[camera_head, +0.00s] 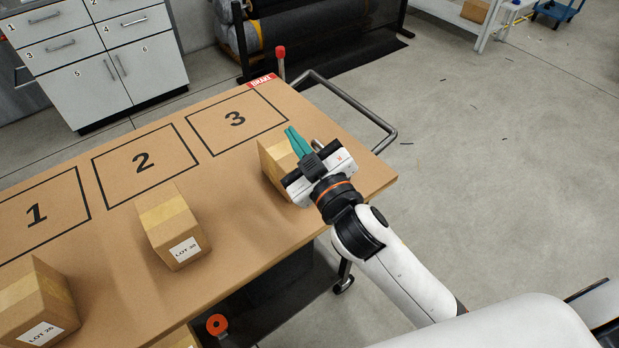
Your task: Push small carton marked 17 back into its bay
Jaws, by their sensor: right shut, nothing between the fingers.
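A small tan carton (272,168) stands on the cart's wooden top in front of the outlined bay 3 (236,119). My right gripper covers much of it, and no label or number 17 can be read on it. My right gripper (291,131) has teal fingers, shut and empty, above or against the carton's right side; I cannot tell if they touch. A second carton (174,228) with a LOT label, seemingly 30, stands in front of bay 2 (146,162). A third carton (38,304), its LOT label hard to read, stands in front of bay 1 (40,213). My left gripper is not in view.
The cart has a dark rail handle (352,103) at its right end and a red-knobbed brake lever (281,58) at the back edge. The bays look empty. A drawer cabinet (97,60) stands behind left.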

